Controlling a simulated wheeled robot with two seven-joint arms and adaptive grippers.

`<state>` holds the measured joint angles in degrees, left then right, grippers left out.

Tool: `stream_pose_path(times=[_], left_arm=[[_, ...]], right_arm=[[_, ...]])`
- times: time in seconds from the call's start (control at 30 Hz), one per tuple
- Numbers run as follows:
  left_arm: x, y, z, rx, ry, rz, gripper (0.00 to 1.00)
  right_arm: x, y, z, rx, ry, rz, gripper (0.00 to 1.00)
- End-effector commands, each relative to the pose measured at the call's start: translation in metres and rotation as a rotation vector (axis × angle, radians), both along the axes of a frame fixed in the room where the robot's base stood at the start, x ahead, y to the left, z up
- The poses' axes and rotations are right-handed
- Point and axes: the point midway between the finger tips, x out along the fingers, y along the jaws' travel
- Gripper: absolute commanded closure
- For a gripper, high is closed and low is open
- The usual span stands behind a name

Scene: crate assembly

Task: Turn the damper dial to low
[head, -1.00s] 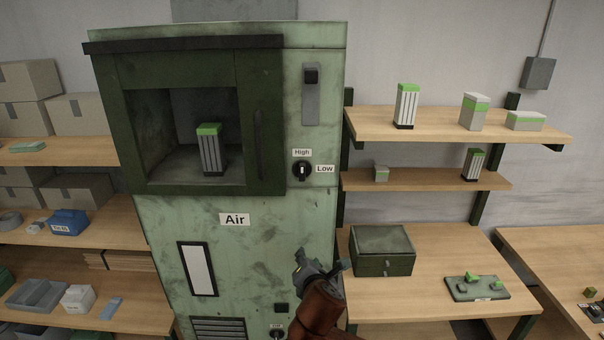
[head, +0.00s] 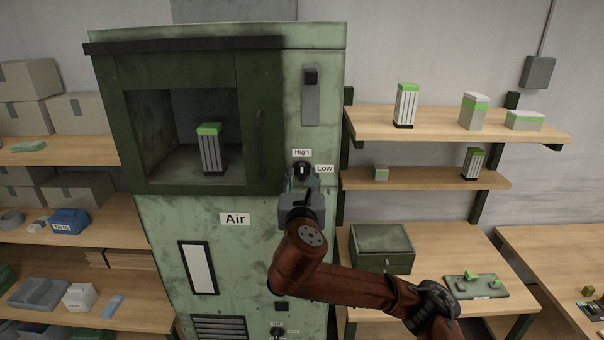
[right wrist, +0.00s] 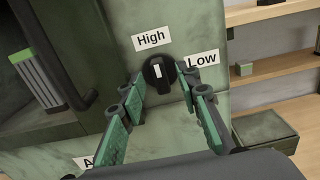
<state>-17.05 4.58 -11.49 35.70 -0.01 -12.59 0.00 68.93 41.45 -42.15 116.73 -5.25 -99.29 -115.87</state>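The damper dial (head: 302,169) is a black round knob with a white mark on the green cabinet's front. It also shows in the right wrist view (right wrist: 159,73), its white mark pointing up toward the High label (right wrist: 150,39). The Low label (right wrist: 203,60) is to its right. My right gripper (head: 301,183) is just below the dial in the head view. In the right wrist view its green fingers (right wrist: 161,82) are spread, one on each side of the dial's lower part, with nothing visibly clamped. Contact cannot be told. My left gripper is not in view.
The green cabinet (head: 262,235) has a windowed door with a handle (head: 258,130) left of the dial. A switch plate (head: 310,95) is above it. Shelves (head: 440,122) and a bench with a dark green box (head: 381,248) stand to the right.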

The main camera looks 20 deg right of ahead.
Motion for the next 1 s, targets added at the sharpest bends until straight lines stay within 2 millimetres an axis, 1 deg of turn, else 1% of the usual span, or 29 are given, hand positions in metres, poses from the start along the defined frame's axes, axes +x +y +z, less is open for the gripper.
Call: stream_pose_path(times=[0.1, 0.2, 0.47, 0.9, 1.0], left_arm=[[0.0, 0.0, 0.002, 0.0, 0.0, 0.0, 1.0], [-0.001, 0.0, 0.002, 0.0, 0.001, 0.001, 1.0], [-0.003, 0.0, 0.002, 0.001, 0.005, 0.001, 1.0], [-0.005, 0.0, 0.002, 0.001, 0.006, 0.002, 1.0], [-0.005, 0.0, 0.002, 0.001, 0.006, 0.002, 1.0]], right_arm=[[0.011, -0.004, 0.0, 0.001, 0.001, -0.001, 0.7], [0.015, -0.004, 0.0, 0.001, 0.0, 0.001, 0.7], [0.016, -0.004, -0.001, 0.002, 0.0, 0.001, 0.7], [0.016, -0.004, -0.001, 0.002, 0.0, 0.002, 1.0], [0.016, -0.004, -0.001, 0.002, 0.0, 0.002, 1.0]])
